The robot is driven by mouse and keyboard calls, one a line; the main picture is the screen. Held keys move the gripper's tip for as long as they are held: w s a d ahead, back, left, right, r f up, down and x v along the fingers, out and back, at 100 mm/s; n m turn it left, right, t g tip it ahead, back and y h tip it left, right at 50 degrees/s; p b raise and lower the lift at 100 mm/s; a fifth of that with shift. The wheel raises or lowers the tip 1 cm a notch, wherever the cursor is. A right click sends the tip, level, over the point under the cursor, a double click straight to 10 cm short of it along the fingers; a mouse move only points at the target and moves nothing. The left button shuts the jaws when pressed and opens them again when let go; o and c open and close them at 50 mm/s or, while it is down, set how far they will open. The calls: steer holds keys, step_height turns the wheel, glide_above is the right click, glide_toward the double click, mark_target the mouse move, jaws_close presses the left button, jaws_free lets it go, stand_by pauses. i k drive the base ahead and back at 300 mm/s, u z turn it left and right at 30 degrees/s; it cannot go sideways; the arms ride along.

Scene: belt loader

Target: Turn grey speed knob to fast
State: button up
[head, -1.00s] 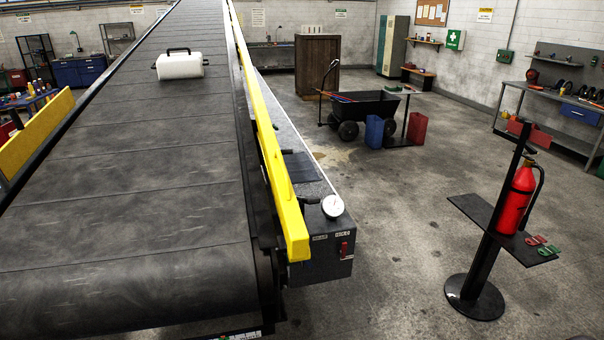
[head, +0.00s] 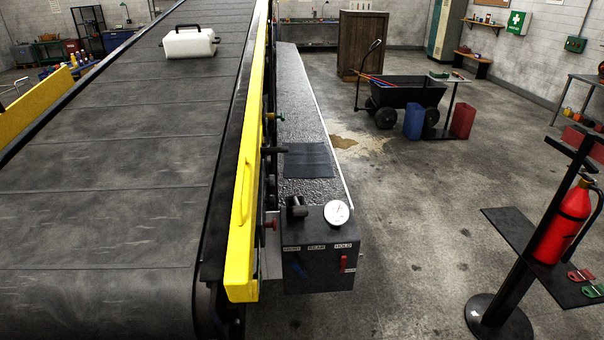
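A dark control box (head: 318,277) sits at the near end of the belt loader, right of the yellow rail. A dark grey knob-like part (head: 297,207) stands on its top, left of a round white dial gauge (head: 337,213). I cannot read a speed scale or tell for sure that this part is the speed knob. My gripper is not in view.
The yellow rail (head: 245,170) runs between the belt (head: 110,210) and the box. A white container (head: 189,43) lies up the belt. A stand with a red fire extinguisher (head: 564,225) is at right; a black cart (head: 405,93) is behind. Floor between is open.

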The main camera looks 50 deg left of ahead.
mark_target(271, 180)
steer(key=u, duration=0.1)
steer(key=i, duration=1.45)
steer(key=u, duration=0.1)
steer(key=k, duration=0.1)
steer(key=u, duration=2.45)
steer(key=k, duration=0.2)
steer(key=u, duration=0.2)
